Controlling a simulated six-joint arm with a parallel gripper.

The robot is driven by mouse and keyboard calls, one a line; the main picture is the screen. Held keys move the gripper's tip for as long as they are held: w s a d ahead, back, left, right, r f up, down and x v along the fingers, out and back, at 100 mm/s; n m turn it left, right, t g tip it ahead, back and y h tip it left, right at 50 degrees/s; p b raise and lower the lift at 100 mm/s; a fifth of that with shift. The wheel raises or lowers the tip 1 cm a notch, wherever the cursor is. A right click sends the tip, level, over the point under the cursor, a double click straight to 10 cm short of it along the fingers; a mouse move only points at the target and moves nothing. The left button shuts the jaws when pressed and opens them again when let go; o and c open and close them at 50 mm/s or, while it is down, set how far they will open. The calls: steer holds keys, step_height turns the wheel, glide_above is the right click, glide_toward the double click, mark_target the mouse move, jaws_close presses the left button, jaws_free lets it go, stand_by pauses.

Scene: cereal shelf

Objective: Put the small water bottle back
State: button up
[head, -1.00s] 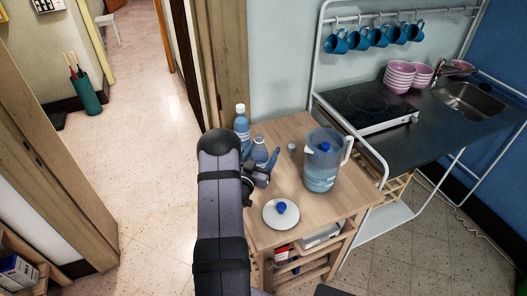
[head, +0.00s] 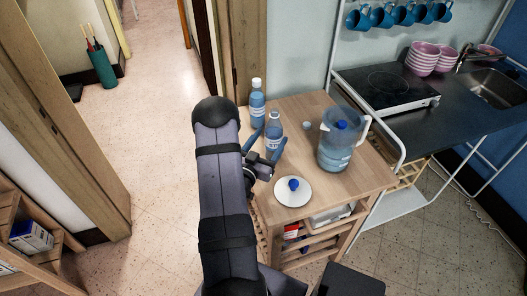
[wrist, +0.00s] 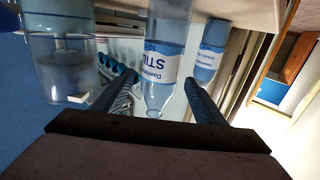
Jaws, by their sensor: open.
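The small water bottle (head: 274,131) stands upright on the wooden trolley top, clear with a blue and white label. My gripper (head: 268,146) is open at trolley-top height, with its fingers reaching to either side of this bottle. In the wrist view, which looks upside down, the small bottle (wrist: 163,62) shows between the two fingers (wrist: 160,97). I see no clear contact. A second, taller-looking bottle (head: 257,108) with a white cap stands just behind and to the left. It also shows in the wrist view (wrist: 208,52).
A water jug (head: 337,147) stands right of the bottle on the trolley top (head: 318,184). A white plate (head: 293,197) with a blue item (head: 293,184) is in front. A small cap-like object (head: 306,125) lies between bottle and jug. A counter with a hob (head: 388,92) is at right.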

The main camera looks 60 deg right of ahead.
mark_target(268, 138)
steer(key=shift+a+b, duration=0.5)
steer(key=shift+a, duration=1.7)
steer(key=shift+w, duration=0.4)
steer(key=w+a+f+n+t+y, duration=0.25)
steer(key=w+a+y, duration=0.25)
steer(key=w+a, duration=0.3)
steer(key=w+a+f+n+t+y, duration=0.1)
steer(key=w+a+n+t+y, duration=0.4)
steer(key=w, duration=0.6)
steer(key=w+a+n+g+y, duration=0.1)
steer(key=a+y, duration=0.1)
steer(key=a, duration=0.6)
steer(key=w+a+n+y, duration=0.1)
steer(key=a+n+y, duration=0.15)
steer(key=a, duration=0.55)
steer(key=s+a+r+n+g+y, duration=0.1)
steer(key=s+a+r+n+g, duration=0.1)
steer(key=s+a, duration=0.6)
steer(key=s+a+r+n+g+y, duration=0.2)
steer(key=s+a+n+g, duration=0.2)
steer(key=s+a, duration=0.4)
steer(key=shift+s+r+n, duration=0.15)
steer(key=shift+s+n, duration=0.15)
steer(key=shift+n, duration=0.2)
